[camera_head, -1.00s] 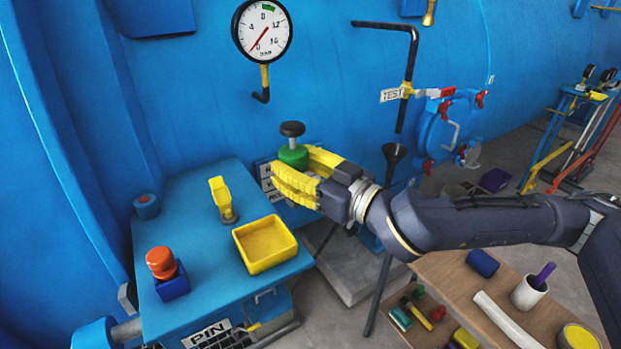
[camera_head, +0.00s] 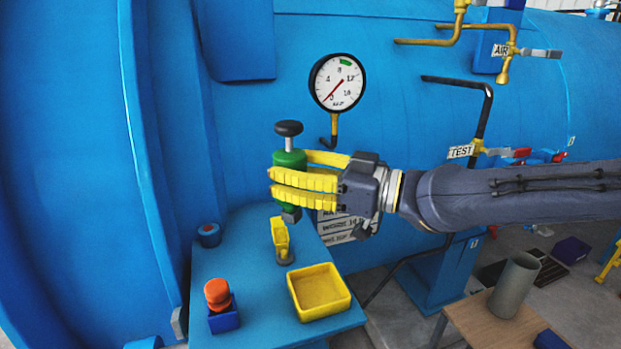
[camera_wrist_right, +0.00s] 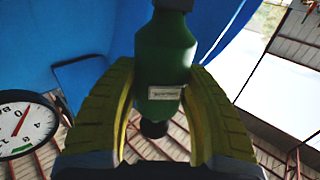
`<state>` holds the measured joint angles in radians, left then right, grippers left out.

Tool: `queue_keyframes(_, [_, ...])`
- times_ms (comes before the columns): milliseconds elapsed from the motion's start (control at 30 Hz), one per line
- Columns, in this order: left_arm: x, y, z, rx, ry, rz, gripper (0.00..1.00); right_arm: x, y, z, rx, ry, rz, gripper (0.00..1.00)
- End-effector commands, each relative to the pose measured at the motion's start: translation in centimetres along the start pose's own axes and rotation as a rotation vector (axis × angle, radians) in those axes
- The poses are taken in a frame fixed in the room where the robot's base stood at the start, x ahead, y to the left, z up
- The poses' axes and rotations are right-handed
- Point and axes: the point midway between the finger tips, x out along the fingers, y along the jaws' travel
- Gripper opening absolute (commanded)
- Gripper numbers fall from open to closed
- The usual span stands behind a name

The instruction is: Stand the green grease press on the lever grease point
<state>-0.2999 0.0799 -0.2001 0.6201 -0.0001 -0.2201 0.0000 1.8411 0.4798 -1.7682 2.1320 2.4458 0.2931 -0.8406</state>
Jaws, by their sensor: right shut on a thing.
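The green grease press (camera_head: 289,160) has a dark round knob on top of a metal stem and a dark foot below. My right gripper (camera_head: 290,188) is shut on its body and holds it upright in the air above the blue table. It also shows between the yellow fingers in the right wrist view (camera_wrist_right: 165,65), with a small label on its side. The yellow lever (camera_head: 280,236) stands on a round grey base on the table, just below the press and apart from it. I cannot make out the grease point itself. My left gripper is not in view.
The blue table (camera_head: 255,275) carries a yellow tray (camera_head: 318,306), an orange-capped item in a blue holder (camera_head: 219,305) and a blue round knob (camera_head: 209,235). A pressure gauge (camera_head: 337,82) hangs on the blue vessel wall behind. A wooden bench (camera_head: 480,325) stands at lower right.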

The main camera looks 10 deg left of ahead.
Motion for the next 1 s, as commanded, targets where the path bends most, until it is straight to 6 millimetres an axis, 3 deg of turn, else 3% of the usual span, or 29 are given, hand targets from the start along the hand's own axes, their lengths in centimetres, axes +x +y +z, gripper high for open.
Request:
queue_keyframes(333, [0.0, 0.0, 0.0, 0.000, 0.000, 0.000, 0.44, 1.5, -0.9, -0.2, 0.002, 0.004, -0.076, 0.00])
queue_keyframes(1000, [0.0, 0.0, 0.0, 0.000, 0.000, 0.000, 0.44, 1.6, -1.1, -0.2, -0.001, -0.003, -0.072, 0.00])
